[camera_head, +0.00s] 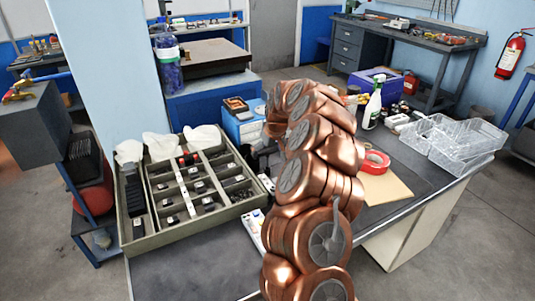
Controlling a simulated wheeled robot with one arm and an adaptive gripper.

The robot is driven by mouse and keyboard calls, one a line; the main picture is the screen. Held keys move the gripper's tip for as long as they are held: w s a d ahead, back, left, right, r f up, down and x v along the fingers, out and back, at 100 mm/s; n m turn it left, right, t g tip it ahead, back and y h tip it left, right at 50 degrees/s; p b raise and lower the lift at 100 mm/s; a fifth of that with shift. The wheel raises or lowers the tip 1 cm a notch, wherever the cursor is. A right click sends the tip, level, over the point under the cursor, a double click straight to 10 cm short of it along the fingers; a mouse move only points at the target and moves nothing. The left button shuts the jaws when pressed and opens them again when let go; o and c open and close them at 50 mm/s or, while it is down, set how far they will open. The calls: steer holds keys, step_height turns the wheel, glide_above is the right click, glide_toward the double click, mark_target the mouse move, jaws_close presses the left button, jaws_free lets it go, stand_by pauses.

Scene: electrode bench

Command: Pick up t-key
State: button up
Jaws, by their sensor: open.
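I cannot make out a t-key for certain. A small red and black item (188,158) lies in the far part of the grey-green compartment tray (195,222), but it is too small to name. My copper-coloured arm rises over the bench and bends down behind itself. My gripper (263,157) seems to show only as dark parts behind the arm, just right of the tray. It is open, and I see nothing held in it. The arm hides the bench area behind it.
The tray holds several small blocks, with white bags (160,146) along its far side. A red tape roll (375,162), a white spray bottle (373,105) and a clear plastic bin (452,142) stand to the right. The front bench surface (190,272) is bare.

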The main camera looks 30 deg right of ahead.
steer(key=shift+f, duration=0.15)
steer(key=c, duration=1)
step_height(320, 180, up, 10)
steer(key=shift+b, duration=0.95)
